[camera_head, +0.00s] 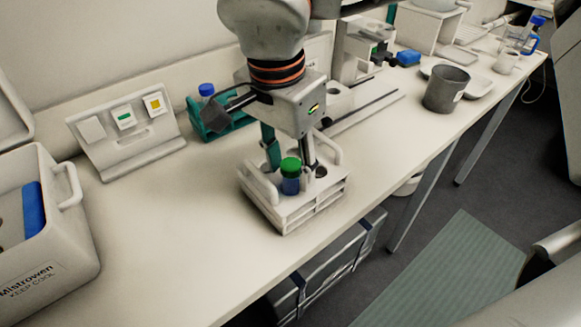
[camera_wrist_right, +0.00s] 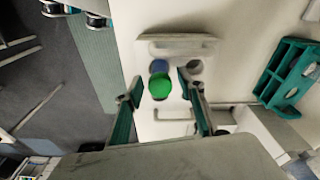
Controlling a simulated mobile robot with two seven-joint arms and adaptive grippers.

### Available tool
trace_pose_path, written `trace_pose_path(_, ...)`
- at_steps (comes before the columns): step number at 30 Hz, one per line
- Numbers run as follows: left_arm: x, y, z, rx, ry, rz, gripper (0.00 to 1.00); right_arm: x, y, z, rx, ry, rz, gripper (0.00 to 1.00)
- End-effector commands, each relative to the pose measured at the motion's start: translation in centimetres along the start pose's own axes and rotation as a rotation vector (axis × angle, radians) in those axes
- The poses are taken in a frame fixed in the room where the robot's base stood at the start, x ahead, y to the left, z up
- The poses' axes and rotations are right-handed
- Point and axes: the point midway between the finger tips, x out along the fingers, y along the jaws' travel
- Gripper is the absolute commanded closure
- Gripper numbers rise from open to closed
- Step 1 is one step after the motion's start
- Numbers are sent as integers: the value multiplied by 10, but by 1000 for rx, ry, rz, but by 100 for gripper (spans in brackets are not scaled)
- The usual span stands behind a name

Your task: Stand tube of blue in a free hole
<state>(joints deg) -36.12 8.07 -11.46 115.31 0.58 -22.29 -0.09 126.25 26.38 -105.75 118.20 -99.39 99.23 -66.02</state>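The tube of blue (camera_head: 290,184) has a green cap and blue contents. It is upright at the white rack (camera_head: 290,215); I cannot tell how deep it sits in a hole. My right gripper (camera_head: 291,166) is over the rack, fingers pointing down. In the right wrist view, its teal fingertips (camera_wrist_right: 160,90) are apart on either side of the green cap (camera_wrist_right: 160,88), with gaps showing. An empty-looking hole (camera_wrist_right: 195,66) shows beside the tube in the white rack. My left gripper is not in view.
A teal rack (camera_head: 221,125) with a blue-capped tube (camera_head: 206,90) stands behind. A white cool box (camera_head: 75,245) is at left, a sloped panel stand (camera_head: 128,142) behind it. A grey beaker (camera_head: 446,89) stands at right. The bench left of the white rack is clear.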

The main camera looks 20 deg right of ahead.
Motion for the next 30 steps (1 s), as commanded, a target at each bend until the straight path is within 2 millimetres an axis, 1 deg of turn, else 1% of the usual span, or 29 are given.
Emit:
trace_pose_path(1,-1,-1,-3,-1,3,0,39,-11,-1,0,2,2,-5,61)
trace_pose_path(9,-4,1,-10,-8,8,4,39,-68,0,0,1,2,-7,61)
trace_pose_path(15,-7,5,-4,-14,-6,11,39,-98,0,0,1,1,-5,61)
trace_pose_path(18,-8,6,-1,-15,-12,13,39,-106,0,0,1,1,-3,61)
trace_pose_path(21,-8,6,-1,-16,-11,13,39,-110,0,0,0,1,-2,61)
trace_pose_path(30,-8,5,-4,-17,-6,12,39,-110,0,0,0,0,-1,61)
